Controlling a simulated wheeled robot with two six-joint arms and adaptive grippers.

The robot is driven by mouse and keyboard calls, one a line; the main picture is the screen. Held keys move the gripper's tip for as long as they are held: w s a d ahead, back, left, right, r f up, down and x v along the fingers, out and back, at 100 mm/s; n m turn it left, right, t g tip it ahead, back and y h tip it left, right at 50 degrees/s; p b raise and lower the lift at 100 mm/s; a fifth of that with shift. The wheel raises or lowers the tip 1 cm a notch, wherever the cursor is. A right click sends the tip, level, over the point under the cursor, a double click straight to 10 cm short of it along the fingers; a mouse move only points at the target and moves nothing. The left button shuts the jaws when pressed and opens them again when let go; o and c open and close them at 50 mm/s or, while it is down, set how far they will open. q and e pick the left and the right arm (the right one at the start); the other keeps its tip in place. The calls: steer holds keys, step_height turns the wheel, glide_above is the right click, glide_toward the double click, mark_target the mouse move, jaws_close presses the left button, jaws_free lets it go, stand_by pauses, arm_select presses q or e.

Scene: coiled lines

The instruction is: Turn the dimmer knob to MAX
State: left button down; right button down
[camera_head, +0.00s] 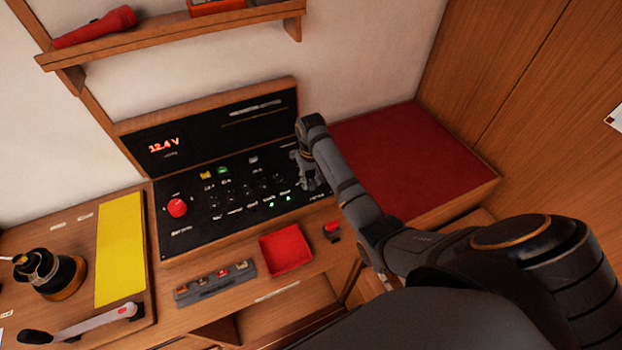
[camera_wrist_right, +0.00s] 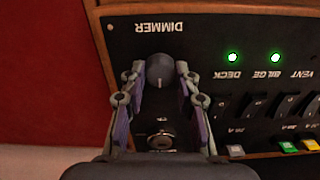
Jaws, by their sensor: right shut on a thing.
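The dimmer knob (camera_wrist_right: 160,69) is a small dark grey round knob at the end of the black switch panel (camera_head: 225,188). The word DIMMER shows upside down above it in the right wrist view. My right gripper (camera_wrist_right: 159,76) is shut on the knob, one fingertip on each side. A thin pale mark shows on the knob, but I cannot read its exact setting. In the head view my right gripper (camera_head: 307,182) is at the panel's right end and hides the knob. My left gripper is not in view.
Switches and two lit green lamps, DECK (camera_wrist_right: 232,57) and BILGE (camera_wrist_right: 275,58), sit beside the knob. A red round button (camera_head: 177,207) is at the panel's left. A red tray (camera_head: 286,254) lies in front. A red cushion (camera_head: 405,150) is to the right.

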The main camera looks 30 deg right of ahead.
steer(key=m+p, duration=0.2)
steer(key=p, duration=0.1)
steer(key=shift+r+m, duration=0.35)
steer(key=shift+m, duration=0.05)
steer(key=shift+f+m+p, duration=0.1)
steer(key=shift+m+p, duration=0.75)
steer(key=shift+m, duration=0.15)
steer(key=shift+w+f+m, duration=0.1)
steer(key=shift+m, duration=0.7)
steer(key=m, duration=0.3)
steer(key=shift+m+p, duration=0.3)
steer(key=shift+m, duration=0.1)
steer(key=m, duration=0.9)
steer(key=shift+m, duration=2)
